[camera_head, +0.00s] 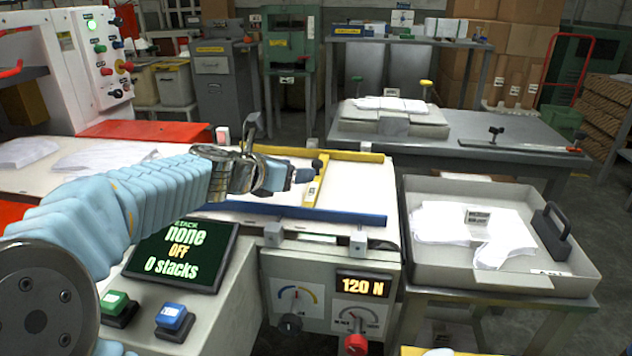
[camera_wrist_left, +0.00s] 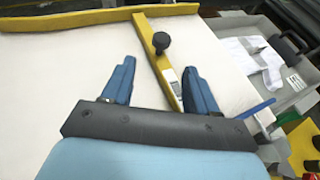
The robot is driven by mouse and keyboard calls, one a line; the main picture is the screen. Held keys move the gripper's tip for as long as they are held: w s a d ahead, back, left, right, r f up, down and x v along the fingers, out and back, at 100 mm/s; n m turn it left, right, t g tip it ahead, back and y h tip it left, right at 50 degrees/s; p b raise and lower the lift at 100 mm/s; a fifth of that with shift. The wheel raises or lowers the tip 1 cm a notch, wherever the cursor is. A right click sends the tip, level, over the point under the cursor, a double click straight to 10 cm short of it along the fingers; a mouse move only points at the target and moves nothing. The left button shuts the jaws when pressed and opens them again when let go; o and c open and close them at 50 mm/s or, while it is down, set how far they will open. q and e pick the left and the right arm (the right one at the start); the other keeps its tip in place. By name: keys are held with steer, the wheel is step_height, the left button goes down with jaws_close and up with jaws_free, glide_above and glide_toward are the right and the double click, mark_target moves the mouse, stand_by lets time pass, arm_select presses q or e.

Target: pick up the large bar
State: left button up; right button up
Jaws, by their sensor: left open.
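A yellow bar (camera_head: 316,181) with a black knob and a small label lies on the white bed (camera_head: 285,197) of the machine. It shows in the left wrist view (camera_wrist_left: 163,68), running between my two blue fingers. My left gripper (camera_head: 288,178) is open and empty over the bed, close to this bar; the fingers also show apart in the wrist view (camera_wrist_left: 159,70). I cannot tell whether they touch it. A long metal bar (camera_head: 525,146) with upright knobs lies on the grey table at the back right. Which bar is the large one is not clear. My right gripper is not in view.
A yellow rail (camera_head: 345,156) edges the bed at the back and a blue rail (camera_head: 300,212) at the front. A grey tray (camera_head: 420,270) at right holds white cutouts and a black-handled block (camera_head: 551,232). The control panel (camera_head: 180,255) stands at front left.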

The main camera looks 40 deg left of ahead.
mark_target(317, 174)
arm_select(q)
steer(key=b+x, duration=0.1)
steer(key=x, duration=0.6)
steer(key=shift+c, duration=0.4)
jaws_close()
